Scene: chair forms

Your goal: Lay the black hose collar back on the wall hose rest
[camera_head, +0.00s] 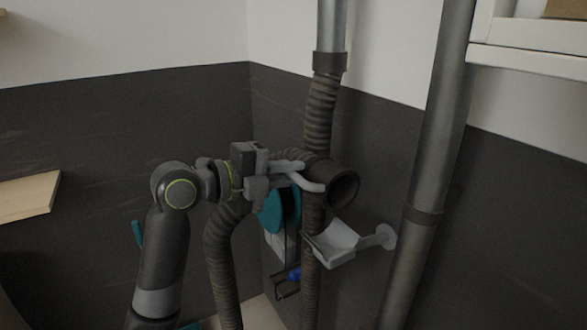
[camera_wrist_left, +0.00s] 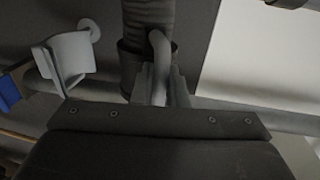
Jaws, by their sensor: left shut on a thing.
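The black hose collar (camera_head: 342,186) is the dark open end of a ribbed hose, with a pale grey curved handle (camera_head: 312,186). My left gripper (camera_head: 285,168) is shut on this handle. The collar is held in the air, its mouth facing right. The wall hose rest (camera_head: 335,243) is a light grey curved cradle on a short arm, below the collar and apart from it. In the left wrist view, the collar (camera_wrist_left: 130,65) is partly hidden behind the handle and fingers (camera_wrist_left: 162,85), and the rest (camera_wrist_left: 70,58) lies to its left. My right gripper is out of view.
A ribbed hose (camera_head: 320,110) hangs from a metal pipe behind the collar. A thick grey pipe (camera_head: 430,170) runs beside the rest's wall mount. A teal round thing (camera_head: 278,208) is behind my gripper. A wooden board (camera_head: 30,195) is at left, a white shelf (camera_head: 530,58) at upper right.

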